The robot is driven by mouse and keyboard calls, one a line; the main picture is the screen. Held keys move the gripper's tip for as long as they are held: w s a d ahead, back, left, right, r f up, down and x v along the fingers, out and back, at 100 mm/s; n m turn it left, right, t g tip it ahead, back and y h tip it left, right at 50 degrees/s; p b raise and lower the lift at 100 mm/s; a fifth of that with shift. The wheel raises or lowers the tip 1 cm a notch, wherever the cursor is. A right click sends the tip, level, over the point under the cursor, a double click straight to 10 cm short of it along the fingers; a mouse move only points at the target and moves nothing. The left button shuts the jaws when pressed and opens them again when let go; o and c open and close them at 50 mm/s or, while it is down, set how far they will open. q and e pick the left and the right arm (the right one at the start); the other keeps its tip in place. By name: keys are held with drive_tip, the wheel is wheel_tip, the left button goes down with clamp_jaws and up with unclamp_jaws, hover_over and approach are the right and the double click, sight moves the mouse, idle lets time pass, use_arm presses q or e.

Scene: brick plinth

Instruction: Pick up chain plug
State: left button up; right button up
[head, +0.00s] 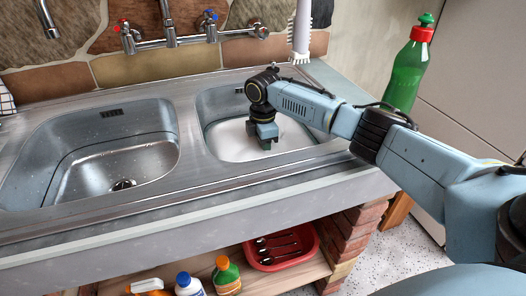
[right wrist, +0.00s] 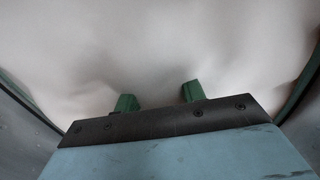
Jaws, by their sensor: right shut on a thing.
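My right gripper (head: 266,143) reaches down into the right basin (head: 222,98), which holds a cloudy white liquid (head: 228,140). In the right wrist view its two green fingers (right wrist: 158,98) stand a gap apart and their tips go into the white. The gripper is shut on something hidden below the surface. I cannot see the chain plug or its chain in either view, so I cannot tell by sight what is held. My left gripper is not in view.
The left basin (head: 82,135) is empty, its drain (head: 123,185) bare. A tap (head: 172,38) stands behind, with a hanging white brush (head: 300,32). A green bottle (head: 410,72) stands at right. Below are a red tray (head: 252,262) and several bottles. The basin walls surround my gripper.

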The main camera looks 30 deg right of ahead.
drive_tip(key=shift+r, duration=0.15)
drive_tip(key=shift+r, duration=0.2)
wheel_tip(320, 180, up, 8)
drive_tip(key=p, duration=0.3)
drive_tip(key=shift+r, duration=0.15)
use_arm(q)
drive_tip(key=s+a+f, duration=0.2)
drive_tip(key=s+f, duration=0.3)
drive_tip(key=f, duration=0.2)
use_arm(e)
drive_tip(key=shift+r, duration=0.5)
drive_tip(key=shift+r+p, duration=0.2)
drive_tip(key=shift+p, duration=0.1)
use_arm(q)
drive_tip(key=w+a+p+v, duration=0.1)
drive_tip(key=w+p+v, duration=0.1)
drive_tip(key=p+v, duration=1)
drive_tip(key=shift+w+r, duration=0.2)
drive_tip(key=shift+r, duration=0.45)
use_arm(e)
wheel_tip(320, 180, up, 12)
drive_tip(key=shift+r, duration=0.2)
